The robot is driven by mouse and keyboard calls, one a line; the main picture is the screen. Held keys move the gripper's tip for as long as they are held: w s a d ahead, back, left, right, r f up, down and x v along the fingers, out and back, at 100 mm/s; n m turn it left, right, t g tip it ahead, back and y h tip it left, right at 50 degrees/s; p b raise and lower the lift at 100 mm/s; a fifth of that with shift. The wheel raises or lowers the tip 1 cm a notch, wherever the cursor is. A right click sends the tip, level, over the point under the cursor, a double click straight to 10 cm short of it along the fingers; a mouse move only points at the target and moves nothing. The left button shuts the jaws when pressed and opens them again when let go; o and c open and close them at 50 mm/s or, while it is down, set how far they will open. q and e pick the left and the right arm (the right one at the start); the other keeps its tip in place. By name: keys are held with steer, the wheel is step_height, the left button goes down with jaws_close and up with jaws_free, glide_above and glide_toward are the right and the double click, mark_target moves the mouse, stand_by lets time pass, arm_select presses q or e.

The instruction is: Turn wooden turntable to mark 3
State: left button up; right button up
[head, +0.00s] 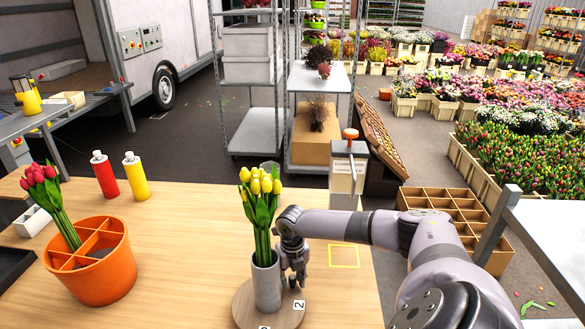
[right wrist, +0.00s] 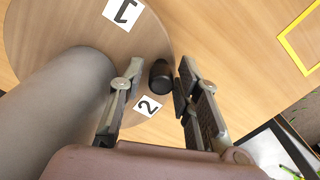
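The round wooden turntable (head: 243,305) lies on the table at the bottom of the head view, partly cut off by the picture edge. A grey vase (head: 266,285) with yellow tulips (head: 262,190) stands upright on it. A white label reading 2 (head: 298,304) is near its right edge; another label is cut off at the bottom. My right gripper (head: 295,278) is beside the vase. In the right wrist view its fingers (right wrist: 154,84) are apart, with a dark peg (right wrist: 161,77) showing in the gap; contact is unclear. Another label (right wrist: 123,12) is hard to read. My left gripper is out of view.
An orange divided pot (head: 108,278) with pink tulips stands at the left of the table (head: 185,230). A red bottle (head: 104,175) and a yellow bottle (head: 135,178) stand behind it. A yellow square outline (head: 344,267) marks bare tabletop right of my gripper.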

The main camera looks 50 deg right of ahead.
steer(key=shift+o, duration=0.5)
steer(key=shift+r, duration=0.15)
step_height(320, 180, up, 12)
steer(key=shift+s+f, duration=0.1)
steer(key=shift+f, duration=0.1)
stand_by(0.5)
